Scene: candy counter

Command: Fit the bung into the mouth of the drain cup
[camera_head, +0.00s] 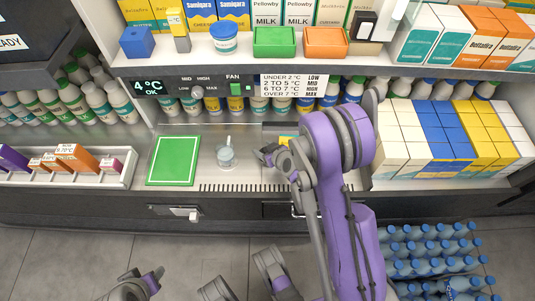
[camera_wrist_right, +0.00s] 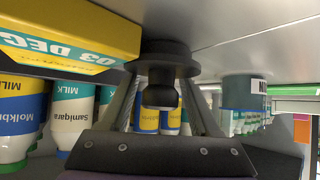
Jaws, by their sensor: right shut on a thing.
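The drain cup (camera_head: 226,157) is a small grey-blue cup standing on the counter just right of the green mat, with a pale upright piece in or behind it. It also shows in the right wrist view (camera_wrist_right: 243,92), where the scene is inverted. My right gripper (camera_head: 267,155) is low over the counter, to the right of the cup and apart from it. In the wrist view its fingers are shut on the black bung (camera_wrist_right: 166,52), which has a wide disc and narrower stem. Whether the bung touches the counter is unclear. My left gripper (camera_head: 150,281) is partly visible at the bottom edge.
The green mat (camera_head: 173,160) lies left of the cup. A yellow block (camera_wrist_right: 75,35) is close beside the right gripper. Cartons (camera_head: 440,135) fill the right side, bottles line the back under a shelf (camera_head: 200,62), and a bar tray (camera_head: 60,178) stands left.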

